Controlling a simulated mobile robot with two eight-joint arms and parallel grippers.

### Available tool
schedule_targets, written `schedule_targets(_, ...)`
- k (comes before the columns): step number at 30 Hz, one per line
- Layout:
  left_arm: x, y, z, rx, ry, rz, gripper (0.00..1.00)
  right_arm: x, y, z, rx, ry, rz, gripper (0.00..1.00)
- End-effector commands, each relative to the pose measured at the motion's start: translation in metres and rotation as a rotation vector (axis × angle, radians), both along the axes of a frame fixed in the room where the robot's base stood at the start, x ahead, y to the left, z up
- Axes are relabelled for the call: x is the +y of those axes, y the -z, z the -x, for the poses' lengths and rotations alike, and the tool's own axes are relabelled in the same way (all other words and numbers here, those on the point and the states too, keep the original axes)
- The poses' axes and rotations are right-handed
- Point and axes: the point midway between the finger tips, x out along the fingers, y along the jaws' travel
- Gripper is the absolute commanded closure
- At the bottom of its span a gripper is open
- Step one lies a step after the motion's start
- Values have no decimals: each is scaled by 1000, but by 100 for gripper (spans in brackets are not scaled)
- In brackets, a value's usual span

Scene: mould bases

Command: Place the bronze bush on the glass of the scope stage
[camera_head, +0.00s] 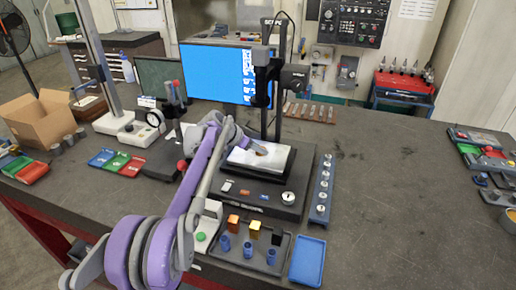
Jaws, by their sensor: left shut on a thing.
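The scope stage (272,166) is a pale, bright plate on the dark base of the scope, in front of the blue monitor. My left arm reaches in from the lower left, and my left gripper (258,149) is over the back of this plate. The gripper is shut on a small brownish thing, most likely the bronze bush, which is mostly hidden by the fingers. I cannot tell whether the bush touches the glass. My right gripper is not in view.
The scope column (262,75) stands close behind the gripper. In front are a grey tray (243,255) with coloured blocks and blue cups, and an empty blue tray (308,261). A blue rack (323,190) of round parts stands right of the scope.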

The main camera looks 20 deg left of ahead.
Motion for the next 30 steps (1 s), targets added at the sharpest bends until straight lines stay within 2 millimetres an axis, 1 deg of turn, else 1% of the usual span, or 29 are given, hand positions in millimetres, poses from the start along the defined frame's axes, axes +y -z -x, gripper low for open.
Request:
schedule_targets(9, 0, 2, 0, -1, 0, 1, 100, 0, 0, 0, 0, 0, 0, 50)
schedule_targets(10, 0, 2, 0, -1, 0, 1, 47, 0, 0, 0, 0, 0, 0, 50)
schedule_targets(14, 0, 1, 0, -1, 0, 1, 23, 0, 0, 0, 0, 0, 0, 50)
schedule_targets(15, 0, 1, 0, -1, 0, 1, 22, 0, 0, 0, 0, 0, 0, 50)
schedule_targets(23, 0, 0, 0, -1, 0, 1, 22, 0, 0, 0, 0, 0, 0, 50)
schedule_targets(26, 3, -4, 3, -1, -1, 1, 22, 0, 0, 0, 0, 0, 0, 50)
schedule_targets(30, 13, -20, 16, 0, -4, 1, 22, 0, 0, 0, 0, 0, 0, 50)
